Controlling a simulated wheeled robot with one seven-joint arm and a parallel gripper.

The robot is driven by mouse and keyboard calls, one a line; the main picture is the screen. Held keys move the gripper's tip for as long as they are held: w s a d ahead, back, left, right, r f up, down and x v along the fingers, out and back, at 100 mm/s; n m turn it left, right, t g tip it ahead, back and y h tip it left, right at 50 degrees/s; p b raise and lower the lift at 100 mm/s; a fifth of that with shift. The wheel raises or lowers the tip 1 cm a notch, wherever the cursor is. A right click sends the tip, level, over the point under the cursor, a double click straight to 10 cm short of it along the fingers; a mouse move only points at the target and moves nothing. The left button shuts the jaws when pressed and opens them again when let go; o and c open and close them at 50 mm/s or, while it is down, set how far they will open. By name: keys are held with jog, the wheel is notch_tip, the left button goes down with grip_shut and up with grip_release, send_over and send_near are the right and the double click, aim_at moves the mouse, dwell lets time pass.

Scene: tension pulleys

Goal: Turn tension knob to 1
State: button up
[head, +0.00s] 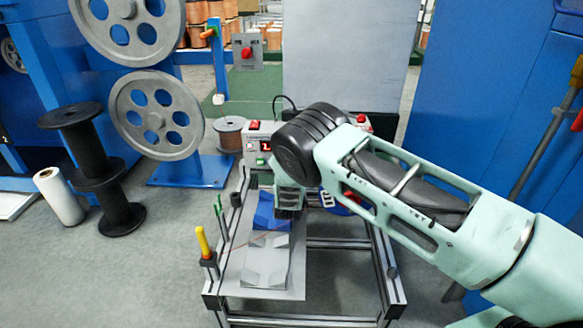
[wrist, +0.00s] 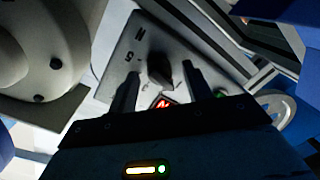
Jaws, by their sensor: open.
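A dark tension knob (wrist: 160,72) stands on a grey panel (wrist: 132,48) in the wrist view. Dark marks are printed on the panel along the knob's left side, seen turned. A small red lit display (wrist: 163,102) sits just below the knob; its digit is hard to read. My gripper (wrist: 161,76) is open, one finger to each side of the knob, with gaps visible. Whether the fingers reach down around it I cannot tell. In the head view my arm hides the knob; a white control box with a red display (head: 265,146) shows left of the arm.
A green button (wrist: 221,95) is close to the right finger. In the head view a metal frame (head: 340,243) with a yellow-handled lever (head: 203,243) stands below my arm. Large grey pulleys (head: 158,113) and a black spool (head: 100,170) are at left.

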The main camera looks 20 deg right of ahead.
jog(key=p+v, duration=0.7)
jog(key=v, duration=1)
jog(key=shift+s+a, duration=0.15)
jog(key=shift+s, duration=0.05)
jog(key=shift+w+a+r, duration=0.15)
jog(key=shift+a+r, duration=0.05)
jog(key=shift+r, duration=0.05)
jog(key=s+a+r+m+g+y+p, duration=0.1)
jog(key=s+a+r+g+y, duration=0.4)
jog(key=r, duration=0.4)
jog(key=s+a+r+g+y+p, duration=0.1)
jog(key=s+a+r+g+y, duration=0.2)
jog(key=s+a+r+g, duration=0.35)
jog(key=s+r+n+g+y, duration=0.1)
jog(key=s+r+g, duration=0.1)
jog(key=s+r, duration=0.9)
jog(key=s+d+r+n+g+h+p, duration=0.1)
jog(key=s+d+r+h, duration=0.15)
jog(key=s+d, duration=0.4)
jog(key=s+d+r+n+g+h+p, duration=0.1)
jog(key=s+d+r+g, duration=0.15)
jog(key=s+d, duration=0.4)
notch_tip(320, 180, up, 37)
jog(key=s+a+p, duration=0.1)
jog(key=a+p, duration=0.1)
jog(key=p, duration=3.5)
jog(key=shift+s+t, duration=0.3)
jog(key=shift+s, duration=0.05)
